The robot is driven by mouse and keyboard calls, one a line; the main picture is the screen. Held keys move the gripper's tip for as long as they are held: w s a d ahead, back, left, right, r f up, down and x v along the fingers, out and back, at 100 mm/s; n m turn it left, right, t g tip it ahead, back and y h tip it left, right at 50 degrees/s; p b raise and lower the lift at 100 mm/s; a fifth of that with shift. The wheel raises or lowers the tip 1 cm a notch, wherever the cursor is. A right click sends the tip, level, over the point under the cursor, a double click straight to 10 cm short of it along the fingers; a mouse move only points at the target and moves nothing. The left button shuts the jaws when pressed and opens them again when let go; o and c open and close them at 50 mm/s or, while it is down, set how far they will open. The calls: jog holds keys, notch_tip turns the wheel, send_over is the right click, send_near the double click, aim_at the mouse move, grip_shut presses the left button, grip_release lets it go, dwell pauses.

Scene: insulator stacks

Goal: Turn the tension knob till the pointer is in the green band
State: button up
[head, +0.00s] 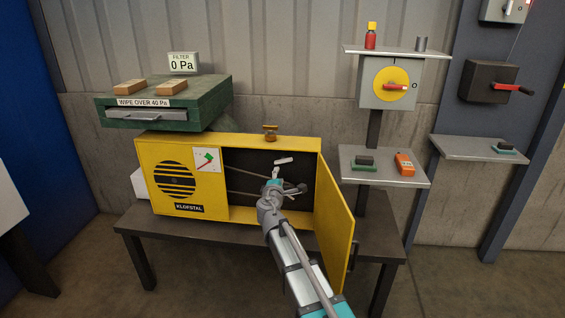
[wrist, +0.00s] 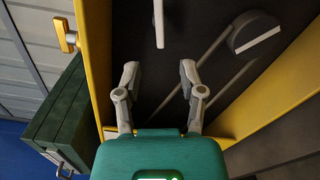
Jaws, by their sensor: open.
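The yellow KLOFSTAL housing (head: 160,180) stands on a bench with its right-hand door open. A brass knob (head: 270,132), which looks like the tension knob, sits on its top edge; it also shows in the wrist view (wrist: 66,36). The gauge (head: 206,160) on the front has a green band and a red pointer, which appears lower left of the green; this is small to read. My gripper (head: 285,184) is in front of the dark opening, below the knob and apart from it. In the wrist view my gripper (wrist: 159,75) is open and empty.
A pale bar (wrist: 158,22), a belt and a round pulley (wrist: 255,36) are inside the opening. The open door (head: 334,220) stands right of my arm. A green filter box (head: 215,100) is above left. A shelf (head: 385,177) is at right. Space above the knob looks clear.

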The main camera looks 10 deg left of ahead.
aim_at(282, 162)
jog(key=w, duration=1.1)
jog(key=shift+d, duration=0.15)
grip_shut()
